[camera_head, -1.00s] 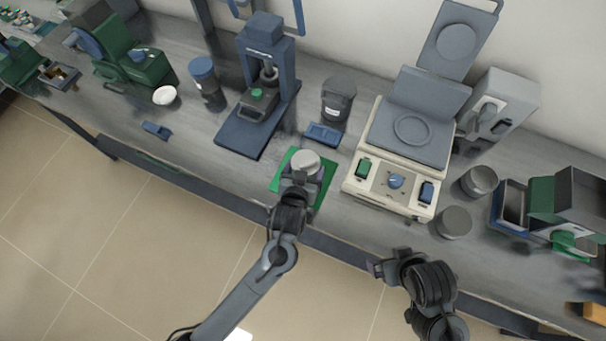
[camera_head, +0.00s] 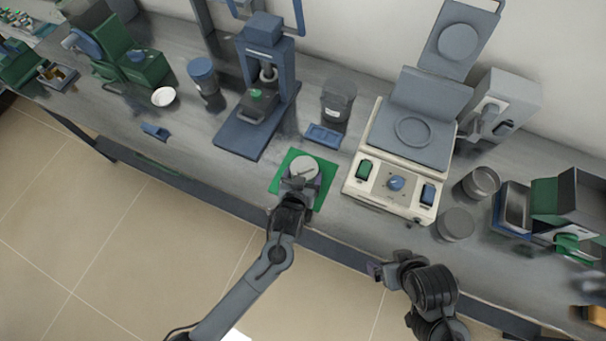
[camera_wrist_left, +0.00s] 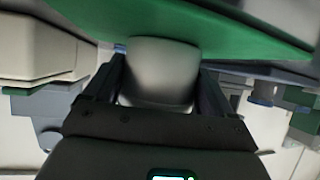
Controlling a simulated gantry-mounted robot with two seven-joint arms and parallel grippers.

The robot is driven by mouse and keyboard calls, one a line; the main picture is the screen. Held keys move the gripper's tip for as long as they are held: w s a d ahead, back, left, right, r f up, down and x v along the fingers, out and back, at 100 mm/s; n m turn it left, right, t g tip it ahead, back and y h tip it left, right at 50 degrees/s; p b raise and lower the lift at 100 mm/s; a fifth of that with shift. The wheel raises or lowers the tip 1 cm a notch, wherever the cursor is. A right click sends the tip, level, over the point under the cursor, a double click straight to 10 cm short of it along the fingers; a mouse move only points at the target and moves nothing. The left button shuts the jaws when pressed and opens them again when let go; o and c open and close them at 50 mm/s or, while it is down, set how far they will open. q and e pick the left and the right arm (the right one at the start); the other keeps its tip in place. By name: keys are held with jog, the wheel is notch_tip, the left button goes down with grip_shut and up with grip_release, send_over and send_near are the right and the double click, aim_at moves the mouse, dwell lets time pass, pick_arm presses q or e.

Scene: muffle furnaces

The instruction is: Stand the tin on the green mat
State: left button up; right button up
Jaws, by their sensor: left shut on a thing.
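The tin (camera_head: 304,167) is a pale grey, round container. It is upright over the green mat (camera_head: 280,181), near its middle in the head view. My left gripper (camera_head: 300,183) is shut on the tin from the bench's front side. In the left wrist view the tin (camera_wrist_left: 162,72) sits between the two fingers, and its end meets the edge of the green mat (camera_wrist_left: 190,28). I cannot tell for sure whether it bears on the mat. My right gripper (camera_head: 377,271) is away from the tin, in front of the bench; its fingers are too small to read.
A blue press (camera_head: 262,95) stands behind left of the mat. A small blue tray (camera_head: 322,136) and a dark lidded pot (camera_head: 338,100) are behind it. A cream hotplate device (camera_head: 395,185) stands close on the right. The bench's front edge is near the mat.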

pick_arm(q)
jog(key=o, duration=1)
jog(key=shift+s+a+r, duration=0.1)
jog(key=shift+s+r, duration=0.3)
jog(key=p+v, duration=0.3)
jog(key=v, duration=0.8)
jog(key=s+a+g+y, duration=0.1)
jog(key=s+a+g, duration=0.1)
jog(key=s+a, duration=0.3)
jog(key=s+a+g, duration=0.3)
jog(key=s+a, duration=0.2)
jog(key=a, duration=0.3)
jog(key=s+a+r+g+y, duration=0.1)
jog(key=s+a+g, duration=0.2)
jog(key=s+a, duration=0.2)
jog(key=shift+s+a+r+n+y, duration=0.1)
jog(key=shift+s+a+n+y, duration=0.05)
jog(key=shift+a, duration=0.3)
jog(key=shift+s+a+n+y, duration=0.15)
jog(key=shift+s+a, duration=0.05)
jog(key=shift+a, duration=0.25)
notch_tip(320, 180, up, 28)
jog(key=p, duration=2.7)
